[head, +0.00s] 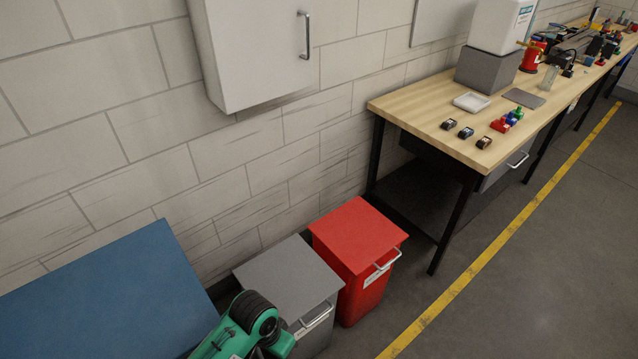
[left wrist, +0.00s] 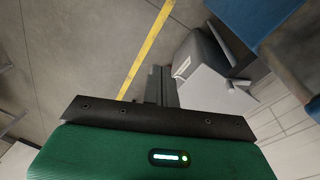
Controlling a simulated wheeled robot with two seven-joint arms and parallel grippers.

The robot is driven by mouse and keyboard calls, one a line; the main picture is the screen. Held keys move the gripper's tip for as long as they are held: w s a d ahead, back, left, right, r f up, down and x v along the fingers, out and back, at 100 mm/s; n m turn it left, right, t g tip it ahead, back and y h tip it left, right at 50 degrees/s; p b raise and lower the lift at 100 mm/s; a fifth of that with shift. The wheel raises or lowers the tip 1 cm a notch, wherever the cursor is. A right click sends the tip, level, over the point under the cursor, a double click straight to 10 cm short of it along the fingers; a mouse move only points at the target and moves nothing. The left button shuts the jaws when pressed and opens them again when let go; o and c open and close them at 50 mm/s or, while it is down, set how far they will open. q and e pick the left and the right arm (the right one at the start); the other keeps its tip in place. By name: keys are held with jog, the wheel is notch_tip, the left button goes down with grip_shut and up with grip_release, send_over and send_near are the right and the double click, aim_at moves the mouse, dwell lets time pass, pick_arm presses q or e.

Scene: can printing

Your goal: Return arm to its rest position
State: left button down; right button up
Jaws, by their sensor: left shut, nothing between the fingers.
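My left gripper (left wrist: 162,84) shows in the left wrist view, with its dark fingers closed together and nothing held. Behind them are the dark mounting plate and the green wrist housing. In the left wrist view it points out over the grey floor, just left of a grey bin (left wrist: 208,85). In the head view a green and black part of my arm (head: 245,325) reaches in at the bottom, in front of the grey bin (head: 290,280). The fingers are not visible there. My right gripper is in neither view.
A blue-topped table (head: 110,295) stands at lower left, and a red bin (head: 358,240) stands beside the grey one. A wooden workbench (head: 425,117) at right carries several small items. A white cabinet (head: 255,50) hangs on the wall. Floor around the yellow line (head: 490,240) is clear.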

pick_arm(q)
jog(key=s+a+r+n+t+y, duration=0.2)
jog(key=s+a+r+n+t, duration=0.2)
jog(key=s+a+r, duration=0.75)
notch_tip(320, 180, down, 34)
jog(key=a+g+b, duration=0.2)
jog(key=s+a+f, duration=0.1)
jog(key=s+f, duration=0.8)
jog(key=f, duration=0.2)
jog(key=s+a+f, duration=0.2)
jog(key=s+f, duration=0.8)
jog(key=shift+s+a+f+g+b, duration=0.25)
jog(key=shift+s+f+g+b, duration=0.05)
jog(key=shift+f+g+b, duration=0.1)
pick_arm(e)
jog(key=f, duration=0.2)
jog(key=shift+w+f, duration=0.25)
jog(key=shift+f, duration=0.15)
